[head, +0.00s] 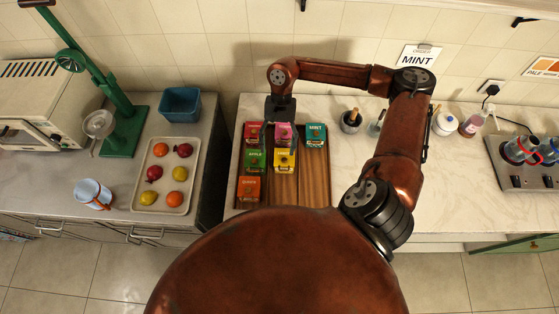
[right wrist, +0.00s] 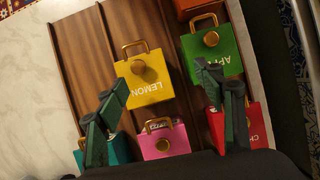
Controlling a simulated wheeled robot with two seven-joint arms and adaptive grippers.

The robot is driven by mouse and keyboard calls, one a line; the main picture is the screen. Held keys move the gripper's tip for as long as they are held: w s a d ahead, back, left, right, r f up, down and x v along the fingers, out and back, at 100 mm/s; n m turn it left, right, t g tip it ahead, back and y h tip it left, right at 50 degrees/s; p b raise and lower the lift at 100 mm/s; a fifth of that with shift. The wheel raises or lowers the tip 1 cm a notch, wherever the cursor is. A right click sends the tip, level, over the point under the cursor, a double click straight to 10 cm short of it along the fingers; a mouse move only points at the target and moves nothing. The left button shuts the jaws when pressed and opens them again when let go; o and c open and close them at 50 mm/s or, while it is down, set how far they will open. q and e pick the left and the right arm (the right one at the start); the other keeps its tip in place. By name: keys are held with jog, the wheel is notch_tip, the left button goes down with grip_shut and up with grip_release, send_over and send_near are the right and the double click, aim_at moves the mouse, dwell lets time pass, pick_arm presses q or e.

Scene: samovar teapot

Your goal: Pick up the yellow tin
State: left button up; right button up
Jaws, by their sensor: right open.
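The yellow tin (head: 285,160), with a brass handle and knob, stands in the wooden tray (head: 315,185) on the counter. In the right wrist view the yellow tin (right wrist: 149,84) reads "LEMON". My right gripper (head: 278,124) hangs over the back row of tins, near the pink tin (head: 284,131). In the right wrist view my right gripper (right wrist: 163,78) is open and empty, its dark green fingers spread wide on either side of the yellow tin's line. I cannot tell its exact height above the tins. My left gripper is out of view.
Close neighbours are the green tin (head: 254,160), red tin (head: 251,131), teal mint tin (head: 316,135) and orange tin (head: 249,188). The tray is bare to the right of the yellow tin. A fruit tray (head: 138,200) and blue bin (head: 180,104) stand left.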

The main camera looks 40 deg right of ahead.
aim_at(285, 156)
jog(key=shift+s+d+f+n+h, duration=0.2)
jog(key=shift+s+d+f, duration=0.15)
jog(key=shift+d+f, duration=0.25)
jog(key=shift+s+d+f+n+h, duration=0.1)
jog(key=shift+s+d+f+h, duration=0.1)
jog(key=shift+s+d+f, duration=0.25)
jog(key=shift+w+p+x, duration=0.2)
jog(key=shift+p+x, duration=0.1)
jog(key=shift+x, duration=1.25)
jog(key=shift+w+p+x, duration=0.2)
jog(key=shift+p+x, duration=0.1)
jog(key=shift+x, duration=1.2)
jog(key=shift+d+f, duration=0.15)
jog(key=shift+d, duration=0.05)
jog(key=shift+c, duration=0.6)
jog(key=c, duration=1.1)
